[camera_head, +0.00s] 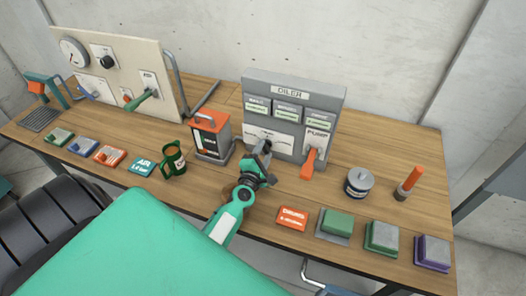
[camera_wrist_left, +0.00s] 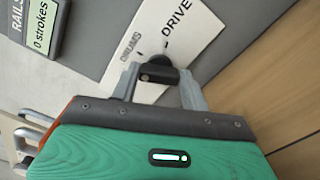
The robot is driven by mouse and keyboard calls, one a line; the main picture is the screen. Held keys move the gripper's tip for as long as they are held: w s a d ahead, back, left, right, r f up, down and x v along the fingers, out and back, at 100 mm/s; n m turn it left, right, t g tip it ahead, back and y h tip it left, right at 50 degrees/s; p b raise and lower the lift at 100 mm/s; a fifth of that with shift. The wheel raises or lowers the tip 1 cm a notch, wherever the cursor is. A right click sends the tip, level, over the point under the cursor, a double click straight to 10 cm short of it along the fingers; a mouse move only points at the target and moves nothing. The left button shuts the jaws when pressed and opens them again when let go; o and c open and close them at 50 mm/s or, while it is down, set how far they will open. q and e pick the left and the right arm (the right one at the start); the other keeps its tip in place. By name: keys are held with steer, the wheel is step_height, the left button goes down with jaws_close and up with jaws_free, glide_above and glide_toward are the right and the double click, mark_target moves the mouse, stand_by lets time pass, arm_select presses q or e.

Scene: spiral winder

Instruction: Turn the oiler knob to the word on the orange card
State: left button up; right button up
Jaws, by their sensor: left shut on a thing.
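The grey oiler panel (camera_head: 335,100) stands upright at the back of the bench, with a white dial plate on its lower left. In the left wrist view the dial plate (camera_wrist_left: 185,28) shows the words DRUMS and DRIVE. The dark oiler knob (camera_wrist_left: 158,73) sits between the fingers of my left gripper (camera_wrist_left: 158,88), which is shut on it. In the head view my left gripper (camera_head: 263,150) is at the panel's lower left and hides the knob. I cannot tell which word the knob points to. The orange card (camera_head: 292,217) lies near the front edge and appears to read DRUMS. My right gripper is not in view.
An orange pump lever (camera_head: 309,165) hangs right of the dial. A grey tin (camera_head: 359,181) and several coloured blocks are on the right. A gauge board (camera_head: 115,65) stands at back left.

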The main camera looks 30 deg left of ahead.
arm_select(q)
steer(key=m+p, duration=0.1)
steer(key=m, duration=0.2)
steer(key=shift+f+m, duration=0.1)
steer(key=shift+m, duration=0.8)
steer(key=o, duration=1)
steer(key=b+v, duration=0.3)
steer(key=v, duration=0.9)
steer(key=shift+s+f, duration=0.2)
steer(key=shift+s, duration=0.1)
steer(key=shift+s+d+r, duration=0.15)
steer(key=shift+s+d, duration=0.1)
steer(key=shift+s, duration=0.35)
